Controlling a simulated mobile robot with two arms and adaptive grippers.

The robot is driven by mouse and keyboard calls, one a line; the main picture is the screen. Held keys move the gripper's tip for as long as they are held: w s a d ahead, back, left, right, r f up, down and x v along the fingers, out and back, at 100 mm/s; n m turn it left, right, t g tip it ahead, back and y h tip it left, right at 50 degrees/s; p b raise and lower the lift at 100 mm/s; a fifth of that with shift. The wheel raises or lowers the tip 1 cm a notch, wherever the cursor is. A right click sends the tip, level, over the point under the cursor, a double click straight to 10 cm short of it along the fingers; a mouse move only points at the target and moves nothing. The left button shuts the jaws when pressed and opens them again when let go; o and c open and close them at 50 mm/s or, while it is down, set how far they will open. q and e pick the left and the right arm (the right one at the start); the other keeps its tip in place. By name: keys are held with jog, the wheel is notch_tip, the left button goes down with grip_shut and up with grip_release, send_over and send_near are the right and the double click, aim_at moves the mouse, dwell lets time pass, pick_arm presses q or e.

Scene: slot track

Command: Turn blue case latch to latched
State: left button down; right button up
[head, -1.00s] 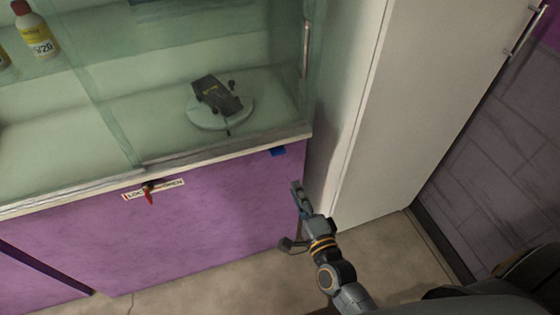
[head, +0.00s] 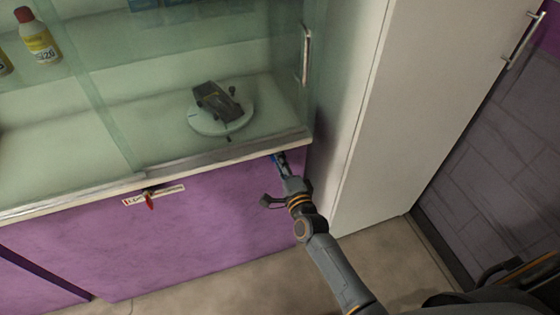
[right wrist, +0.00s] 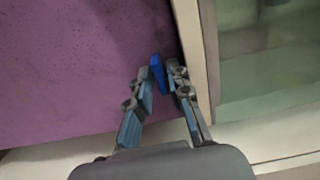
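The blue case latch (right wrist: 157,70) is a small blue block on the purple front panel, just beside the pale ledge in the right wrist view. My right gripper (right wrist: 158,73) has its fingers on either side of it. The fingers are partly open, with a gap to the left finger; I cannot tell whether the right finger touches it. In the head view my right gripper (head: 279,160) is at the panel's upper right corner and mostly hides the latch. My left gripper is not in view.
A red latch (head: 149,201) with a lock/open label (head: 168,192) is further left on the purple panel (head: 210,225). Above is a glass case (head: 150,130) with a dark model car (head: 215,101) on a round stand. A white cabinet (head: 385,130) stands close on the right.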

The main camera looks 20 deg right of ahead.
grip_shut()
jog(key=shift+n+p, duration=2.65)
jog(key=shift+n, duration=6.35)
jog(key=shift+f, duration=0.1)
grip_release()
